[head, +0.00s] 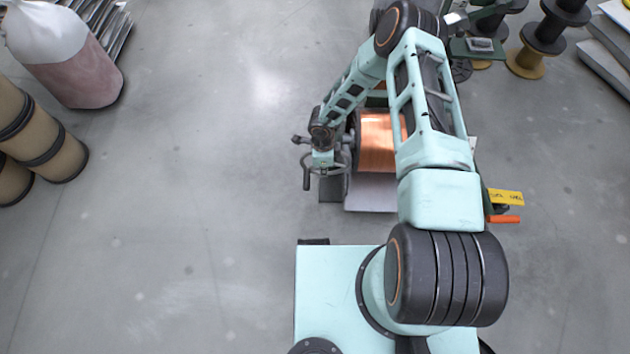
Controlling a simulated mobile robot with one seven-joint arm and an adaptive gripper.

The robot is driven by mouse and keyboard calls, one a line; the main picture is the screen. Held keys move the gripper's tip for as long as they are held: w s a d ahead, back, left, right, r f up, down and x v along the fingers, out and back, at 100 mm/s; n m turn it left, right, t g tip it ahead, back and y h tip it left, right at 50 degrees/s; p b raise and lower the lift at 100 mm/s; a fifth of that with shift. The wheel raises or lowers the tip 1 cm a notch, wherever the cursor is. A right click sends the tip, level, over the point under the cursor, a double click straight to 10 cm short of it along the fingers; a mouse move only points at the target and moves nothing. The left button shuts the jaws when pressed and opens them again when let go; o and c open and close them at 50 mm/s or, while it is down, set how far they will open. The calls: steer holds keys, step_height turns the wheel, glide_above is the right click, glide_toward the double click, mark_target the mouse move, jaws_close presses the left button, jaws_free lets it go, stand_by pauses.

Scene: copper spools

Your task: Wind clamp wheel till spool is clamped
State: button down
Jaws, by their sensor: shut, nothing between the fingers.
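A copper spool (375,150) sits in a dark stand, partly hidden behind my arm. A dark hand wheel (306,180) with a crank handle is at the left end of the stand, left of the spool. My gripper (324,168) is at the end of my forearm, right by the wheel, and is shut with nothing in it. The fingertips are small and overlap the wheel, so I cannot tell whether they touch it. Whether the spool's ends are gripped by the clamp is not visible.
A pale plate (372,194) lies below the spool. An orange handle (505,219) and a yellow tag (507,197) stick out at the right. Dark spools (543,38) stand at the back right. Tan drums (50,150) and a sack (75,65) stand at the left. The left floor is clear.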

step_height(320, 180, down, 10)
steer(key=b, duration=0.3)
steer(key=shift+w+a+r, duration=0.1)
steer(key=shift+a+r, duration=0.3)
steer(key=shift+a, duration=0.45)
steer(key=shift+w+a+r, duration=0.1)
steer(key=shift+a+r, duration=0.25)
steer(key=shift+a, duration=0.45)
